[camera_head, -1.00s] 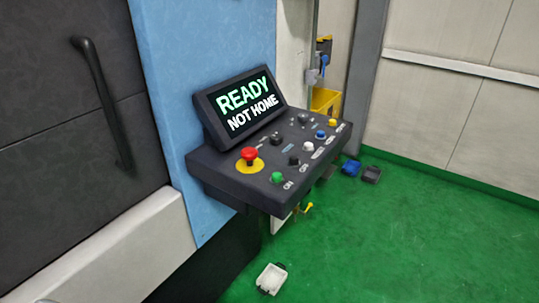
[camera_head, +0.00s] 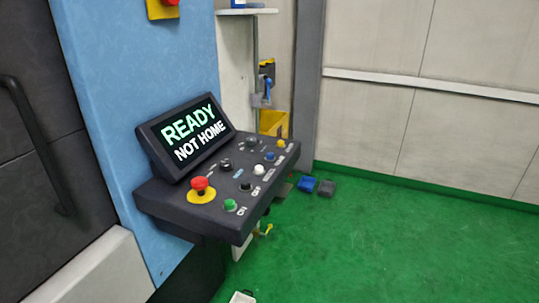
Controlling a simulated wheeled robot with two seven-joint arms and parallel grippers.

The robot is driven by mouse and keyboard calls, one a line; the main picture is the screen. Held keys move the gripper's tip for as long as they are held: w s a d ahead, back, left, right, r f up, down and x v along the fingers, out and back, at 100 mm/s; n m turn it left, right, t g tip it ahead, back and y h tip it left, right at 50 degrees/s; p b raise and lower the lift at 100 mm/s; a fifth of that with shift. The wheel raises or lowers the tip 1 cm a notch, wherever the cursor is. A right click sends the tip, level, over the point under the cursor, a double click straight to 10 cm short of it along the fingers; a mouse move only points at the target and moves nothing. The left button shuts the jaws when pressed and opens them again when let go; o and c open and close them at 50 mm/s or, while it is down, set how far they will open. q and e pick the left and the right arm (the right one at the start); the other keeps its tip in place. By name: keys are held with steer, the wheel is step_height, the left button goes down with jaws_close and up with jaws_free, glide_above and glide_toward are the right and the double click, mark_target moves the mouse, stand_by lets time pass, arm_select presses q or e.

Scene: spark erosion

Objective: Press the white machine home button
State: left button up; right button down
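The white button (camera_head: 258,169) sits on the sloped dark control panel (camera_head: 190,221), in the front row between a black button (camera_head: 245,186) and the right end. A blue button (camera_head: 269,156) is just behind it to the right. The screen (camera_head: 188,137) above the panel reads "READY NOT HOME". A red mushroom button on a yellow disc (camera_head: 202,195) and a green button (camera_head: 230,205) are at the panel's near left. Neither of my grippers shows in the head view.
A blue wall panel (camera_head: 130,90) stands behind the console, with a dark door and handle (camera_head: 38,145) at left. A yellow bin (camera_head: 275,122) is behind the panel. Small blue (camera_head: 307,184) and dark (camera_head: 326,187) boxes lie on the green floor (camera_head: 400,240), which is open at right.

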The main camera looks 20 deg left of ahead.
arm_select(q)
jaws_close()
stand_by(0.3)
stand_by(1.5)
